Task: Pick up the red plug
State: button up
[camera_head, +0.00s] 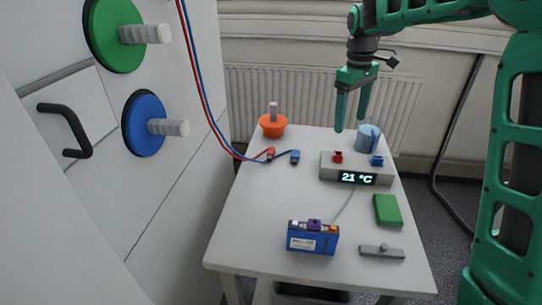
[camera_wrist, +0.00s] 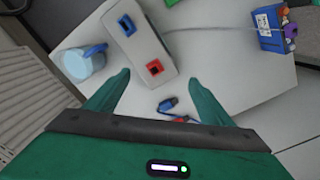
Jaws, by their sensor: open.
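The red plug (camera_head: 267,154) lies on the table at the end of a red cable, left of the white device. In the wrist view its red part (camera_wrist: 182,118) shows just above my gripper's body, partly hidden. A blue plug (camera_head: 295,156) lies beside it and also shows in the wrist view (camera_wrist: 168,104). My gripper (camera_head: 351,122) is open and empty, pointing down above the back of the table, to the right of the red plug. In the wrist view the fingers (camera_wrist: 158,80) are spread, with the red socket (camera_wrist: 155,67) of the device showing between the tips.
The white device (camera_head: 330,172) has red and blue sockets and reads 21 °C. A white cabinet (camera_head: 190,220) bounds the left. The table's middle is clear.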

jog(key=w+a+f+n, duration=0.4)
jog(key=w+a, duration=0.4)
jog(key=a, duration=0.4)
jog(key=n, duration=0.4)
send_over(270, 152)
notch_tip(270, 152, down, 4)
jog(key=f, duration=0.4)
jog(key=shift+w+a+f, duration=0.1)
jog(key=shift+a+f, duration=0.15)
jog(key=shift+f, duration=0.1)
jog(key=shift+d+f, duration=0.2)
jog(key=shift+f, duration=1.45)
jog(key=shift+d+f, duration=0.15)
jog(key=shift+f, duration=1.45)
jog(key=c, duration=1.1)
